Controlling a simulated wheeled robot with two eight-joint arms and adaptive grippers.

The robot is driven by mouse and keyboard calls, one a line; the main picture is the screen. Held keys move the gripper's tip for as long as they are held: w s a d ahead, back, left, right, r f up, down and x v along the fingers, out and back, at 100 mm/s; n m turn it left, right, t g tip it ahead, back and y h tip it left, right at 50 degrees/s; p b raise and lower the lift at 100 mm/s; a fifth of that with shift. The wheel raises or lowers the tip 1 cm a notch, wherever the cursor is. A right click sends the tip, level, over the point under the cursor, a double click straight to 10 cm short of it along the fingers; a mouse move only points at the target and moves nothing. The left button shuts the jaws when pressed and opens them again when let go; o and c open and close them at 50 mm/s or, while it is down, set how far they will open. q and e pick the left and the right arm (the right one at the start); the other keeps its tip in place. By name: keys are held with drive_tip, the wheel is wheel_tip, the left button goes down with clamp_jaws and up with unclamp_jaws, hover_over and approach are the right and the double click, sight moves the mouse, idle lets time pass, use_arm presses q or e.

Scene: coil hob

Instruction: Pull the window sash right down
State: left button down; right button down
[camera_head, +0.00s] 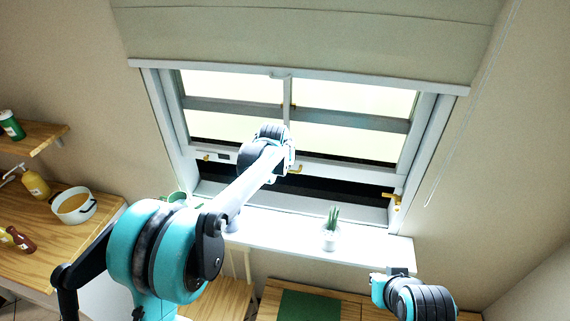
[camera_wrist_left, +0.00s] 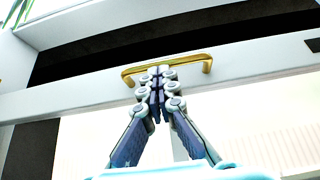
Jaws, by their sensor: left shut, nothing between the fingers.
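The window sash (camera_head: 345,170) has a pale bottom rail, with a dark band between it and the frame's bottom. A brass handle (camera_head: 295,170) on the rail shows partly beside my left wrist. In the left wrist view, the rail (camera_wrist_left: 60,98) crosses the picture and carries the brass bar handle (camera_wrist_left: 190,61). My left gripper (camera_wrist_left: 158,72) is shut and empty, its fingertips overlapping the handle's middle; I cannot tell whether they touch it. In the head view my left wrist hides its fingers. My right wrist is at the lower right; its finger state is unclear.
A potted plant (camera_head: 330,232) stands on the white sill (camera_head: 375,245) below the window. A blind (camera_head: 310,35) hangs above. Brass fittings (camera_head: 391,198) sit at the frame's right side. A pot (camera_head: 73,207) and bottles stand on the left counter.

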use_arm(q)
wheel_tip(320, 180, down, 20)
drive_tip(key=b, duration=1.1)
drive_tip(key=shift+b, duration=0.3)
drive_tip(key=shift+r, duration=0.1)
drive_tip(key=w+d+r+p+v, duration=0.15)
drive_tip(key=p+v, duration=0.25)
drive_tip(key=v, duration=0.9)
drive_tip(key=s+a+f+b, duration=0.1)
drive_tip(key=s+a+b, duration=0.25)
drive_tip(key=s, duration=0.35)
drive_tip(key=s+a+f+b, duration=0.1)
drive_tip(key=s+a+b, duration=0.25)
drive_tip(key=s, duration=0.45)
drive_tip(key=s+a+f+b, duration=0.2)
drive_tip(key=s+f, duration=0.4)
drive_tip(key=s, duration=0.2)
drive_tip(key=s+a+f+n+b, duration=0.1)
drive_tip(key=s+a+f+b, duration=0.1)
drive_tip(key=s+f, duration=0.4)
drive_tip(key=shift+s+t+y+b, duration=0.35)
drive_tip(key=shift+s+b, duration=0.45)
drive_tip(key=shift+s, duration=0.4)
drive_tip(key=shift+r, duration=0.1)
